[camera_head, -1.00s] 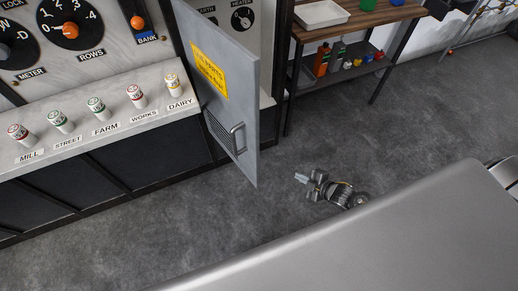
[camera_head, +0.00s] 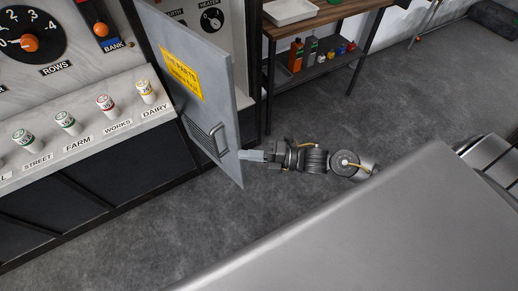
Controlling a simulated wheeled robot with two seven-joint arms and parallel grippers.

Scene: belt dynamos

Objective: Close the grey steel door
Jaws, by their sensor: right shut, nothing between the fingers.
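The grey steel door (camera_head: 205,95) stands open, swung out from the cabinet. It has a yellow label (camera_head: 182,73), a vent grille and a metal handle (camera_head: 217,142) near its lower free edge. My right gripper (camera_head: 248,155) is shut and empty. Its fingertips are at the door's lower free edge, just right of the handle; I cannot tell whether they touch it. Behind the door, part of the cabinet front with a black dial (camera_head: 211,20) shows. My left gripper is not in view.
A console left of the door carries several labelled plugs (camera_head: 106,104) and a large dial (camera_head: 30,42). A wooden-topped shelf (camera_head: 325,16) with a white tray and bottles stands behind at right. Grey floor (camera_head: 400,100) is clear there. My own grey body fills the lower right.

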